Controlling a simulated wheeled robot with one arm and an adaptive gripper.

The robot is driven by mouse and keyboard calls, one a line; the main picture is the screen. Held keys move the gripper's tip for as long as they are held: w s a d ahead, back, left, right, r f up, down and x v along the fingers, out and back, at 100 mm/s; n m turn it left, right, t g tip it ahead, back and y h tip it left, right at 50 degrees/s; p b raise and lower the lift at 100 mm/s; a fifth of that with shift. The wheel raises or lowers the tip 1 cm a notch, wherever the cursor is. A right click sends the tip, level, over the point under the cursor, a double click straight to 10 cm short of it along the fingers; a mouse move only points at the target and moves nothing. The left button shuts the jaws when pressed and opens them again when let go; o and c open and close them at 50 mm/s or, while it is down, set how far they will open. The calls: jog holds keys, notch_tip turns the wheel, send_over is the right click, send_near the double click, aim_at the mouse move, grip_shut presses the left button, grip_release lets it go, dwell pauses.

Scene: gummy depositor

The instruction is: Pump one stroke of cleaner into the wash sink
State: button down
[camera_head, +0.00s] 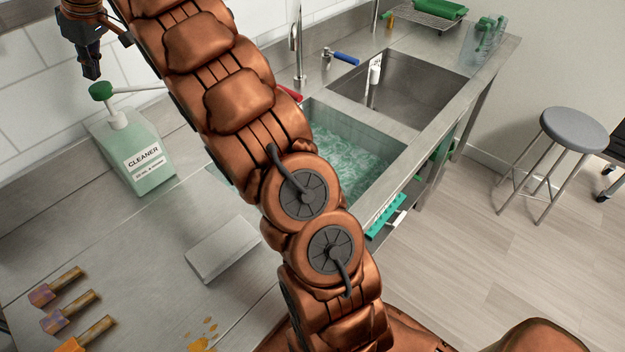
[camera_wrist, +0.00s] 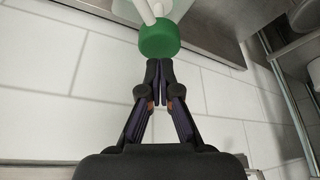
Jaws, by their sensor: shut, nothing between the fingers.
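The cleaner bottle (camera_head: 136,158) stands upright on the steel counter at the left in the head view. It is pale green and labelled CLEANER, with a white neck and a green pump head (camera_head: 101,91). A thin white spout runs right from the pump head and passes behind my arm. My gripper (camera_head: 92,76) is shut and empty, pointing down just above the pump head. In the wrist view the shut fingertips (camera_wrist: 158,65) are close to the green pump head (camera_wrist: 159,40); I cannot tell whether they touch. The wash sink (camera_head: 345,160) holds greenish, foamy water and is partly hidden by my arm.
A second, empty-looking sink (camera_head: 400,88) lies beyond the wash sink, with a blue-handled tool (camera_head: 346,58) by it. A grey flat slab (camera_head: 224,250) and several brushes (camera_head: 70,308) lie on the near counter. A stool (camera_head: 574,131) stands at the right.

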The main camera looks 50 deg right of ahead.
dwell(0.3)
notch_tip(320, 180, up, 6)
jog(key=p, duration=0.4)
dwell(0.3)
jog(key=shift+s, duration=0.1)
dwell(0.4)
jog(key=s+f+m+g, duration=0.2)
jog(key=s+f, duration=0.4)
jog(key=s, duration=1)
jog(key=s+f+m+g+h, duration=0.1)
jog(key=s+f, duration=0.6)
jog(key=s, duration=1)
jog(key=s+f+m+g+h, duration=0.1)
jog(key=s+f, duration=0.5)
jog(key=s, duration=1.1)
jog(key=shift+s+a+f+m+g, duration=0.2)
jog(key=shift+f+m+g, duration=0.2)
jog(key=shift+m+g, duration=0.55)
